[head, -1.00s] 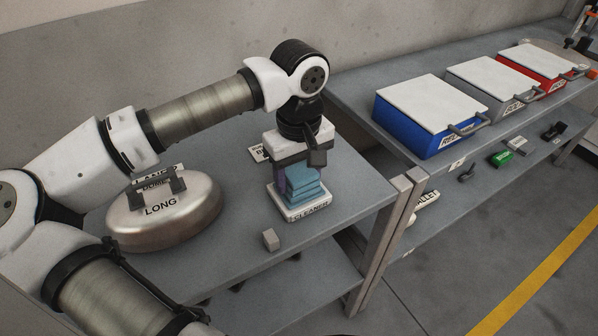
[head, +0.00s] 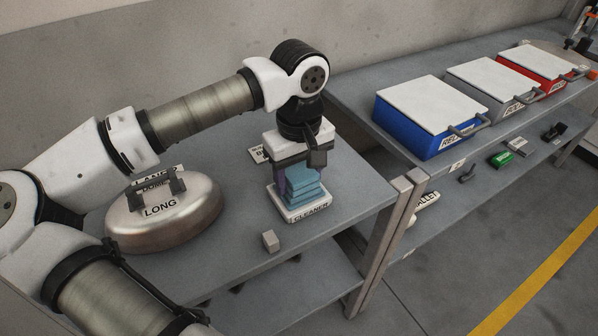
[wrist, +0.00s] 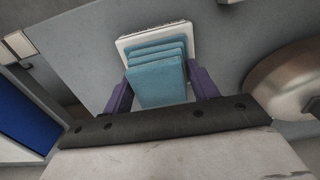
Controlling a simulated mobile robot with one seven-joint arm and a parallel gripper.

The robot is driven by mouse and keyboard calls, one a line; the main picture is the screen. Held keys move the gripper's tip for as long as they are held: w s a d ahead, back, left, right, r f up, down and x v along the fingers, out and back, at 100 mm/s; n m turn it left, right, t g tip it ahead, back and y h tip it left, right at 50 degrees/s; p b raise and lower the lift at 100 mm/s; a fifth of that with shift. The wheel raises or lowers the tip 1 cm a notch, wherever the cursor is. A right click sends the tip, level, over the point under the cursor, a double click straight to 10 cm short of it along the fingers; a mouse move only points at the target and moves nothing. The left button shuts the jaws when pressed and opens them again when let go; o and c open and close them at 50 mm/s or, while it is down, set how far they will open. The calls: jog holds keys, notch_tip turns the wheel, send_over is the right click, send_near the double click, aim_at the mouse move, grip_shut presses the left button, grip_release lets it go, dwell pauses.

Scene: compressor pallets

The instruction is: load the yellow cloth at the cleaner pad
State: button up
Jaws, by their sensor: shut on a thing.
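The cleaner pad (head: 283,212) is a white block labelled CLEANER near the table's right front corner. A stack of folded light-blue cloths (head: 306,191) rests on it. The stack also shows in the wrist view (wrist: 158,82), with the white pad (wrist: 128,45) under and behind it. My gripper (head: 298,183) points down over the pad, its purple fingers on both sides of the blue stack. In the wrist view my gripper (wrist: 161,92) is shut on blue cloth; how many layers it holds I cannot tell. I see no yellow cloth in either view.
A rounded metal dome (head: 165,213) labelled LONG stands left of the pad. A small grey cube (head: 270,241) lies near the front edge. Blue (head: 424,117), grey (head: 490,88) and red (head: 541,66) lidded boxes stand on the bench at right. Table between dome and pad is clear.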

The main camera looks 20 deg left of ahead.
aim_at(299, 172)
jog(key=shift+r+p, duration=1.65)
jog(key=shift+r, duration=1.75)
